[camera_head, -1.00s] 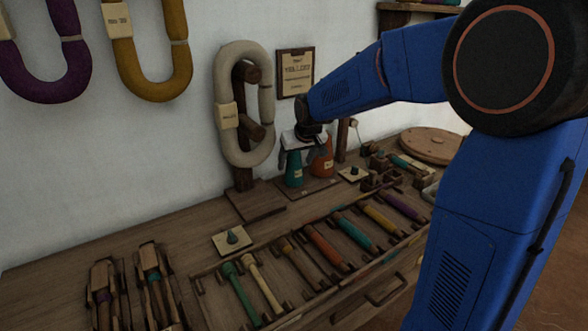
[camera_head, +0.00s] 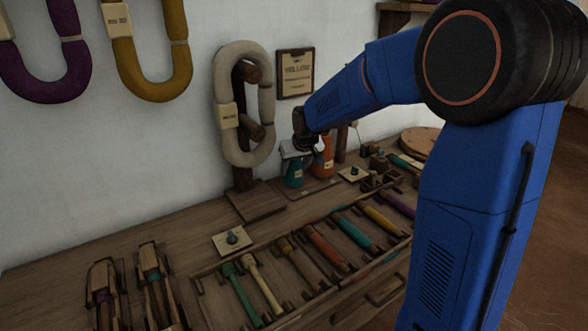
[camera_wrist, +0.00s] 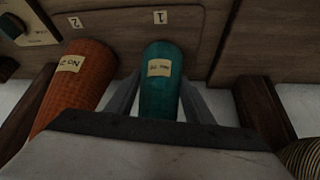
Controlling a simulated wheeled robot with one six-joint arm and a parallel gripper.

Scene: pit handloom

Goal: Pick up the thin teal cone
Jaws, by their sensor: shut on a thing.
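The teal cone (camera_head: 293,174) stands at the back of the bench, below the grey-white yarn hank. My gripper (camera_head: 292,158) reaches down over it from above and covers its top. In the wrist view the teal cone (camera_wrist: 160,85), with a small paper label, lies between the two grey fingers (camera_wrist: 160,100), which are shut on it. Its base is by the mark "1" on the wooden board. I cannot tell whether the base is clear of the board.
An orange cone (camera_head: 323,158) stands close beside it, by the mark "2" in the wrist view (camera_wrist: 76,85). A tray of coloured bobbins (camera_head: 330,248) lies in front. Dark wooden bars (camera_wrist: 262,110) flank the cones.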

